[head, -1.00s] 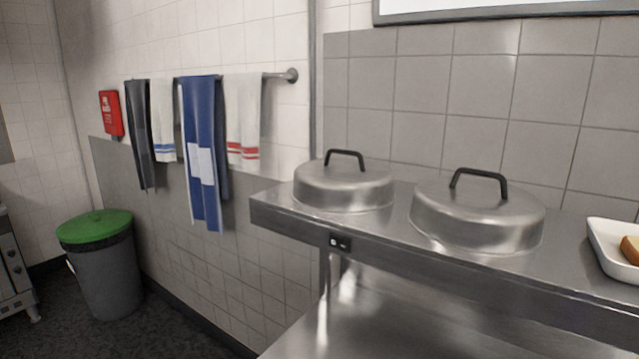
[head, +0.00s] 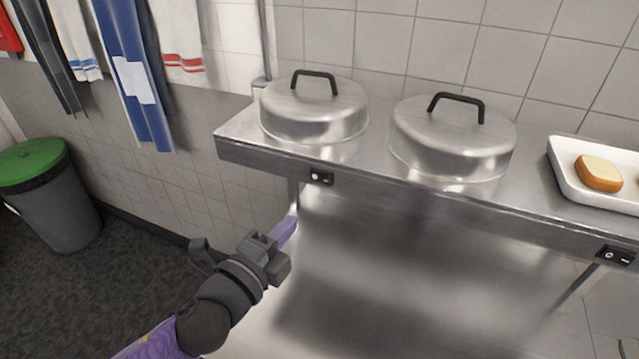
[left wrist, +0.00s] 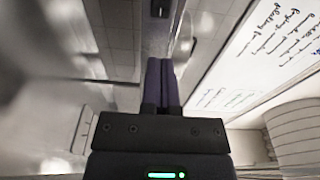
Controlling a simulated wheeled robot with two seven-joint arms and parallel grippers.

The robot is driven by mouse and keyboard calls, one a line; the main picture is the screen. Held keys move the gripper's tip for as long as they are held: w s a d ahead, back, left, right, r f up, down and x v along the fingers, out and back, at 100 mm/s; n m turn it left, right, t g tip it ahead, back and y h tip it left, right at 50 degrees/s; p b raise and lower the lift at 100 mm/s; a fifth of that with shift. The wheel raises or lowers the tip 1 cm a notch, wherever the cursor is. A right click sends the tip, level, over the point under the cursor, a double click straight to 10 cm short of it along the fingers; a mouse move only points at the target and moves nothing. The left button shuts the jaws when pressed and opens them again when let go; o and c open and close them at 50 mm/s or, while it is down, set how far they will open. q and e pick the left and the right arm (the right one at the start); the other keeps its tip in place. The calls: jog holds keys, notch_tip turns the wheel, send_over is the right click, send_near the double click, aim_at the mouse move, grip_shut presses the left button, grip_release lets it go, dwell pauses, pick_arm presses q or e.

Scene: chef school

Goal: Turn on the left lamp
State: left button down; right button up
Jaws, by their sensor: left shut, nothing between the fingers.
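A small black left switch (head: 320,177) sits on the front edge of the steel shelf (head: 262,156), below the left dome lid. A second black switch (head: 617,256) is on the same edge at the far right. My left gripper (head: 287,231) is shut and empty, its purple fingers together. It is below and slightly left of the left switch in the head view, apart from it. In the left wrist view the fingers (left wrist: 161,82) point at a small dark item (left wrist: 160,8), which may be the switch. I cannot make out a lamp. My right gripper is not in view.
Two steel dome lids (head: 313,112) (head: 455,140) with black handles stand on the shelf. A white tray (head: 565,182) with bread is at right. A steel counter (head: 420,270) lies below the shelf. A green-lidded bin (head: 60,205) stands at left.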

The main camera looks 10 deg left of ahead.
aim_at(326, 182)
pick_arm(q)
jog(key=p+x, duration=0.1)
jog(key=x, duration=0.9)
jog(key=shift+w+d, duration=0.1)
jog(key=shift+w, duration=0.1)
jog(key=shift+w+d+f, duration=0.1)
jog(key=shift+d, duration=0.1)
jog(key=shift+a+y, duration=0.2)
jog(key=shift+y, duration=0.1)
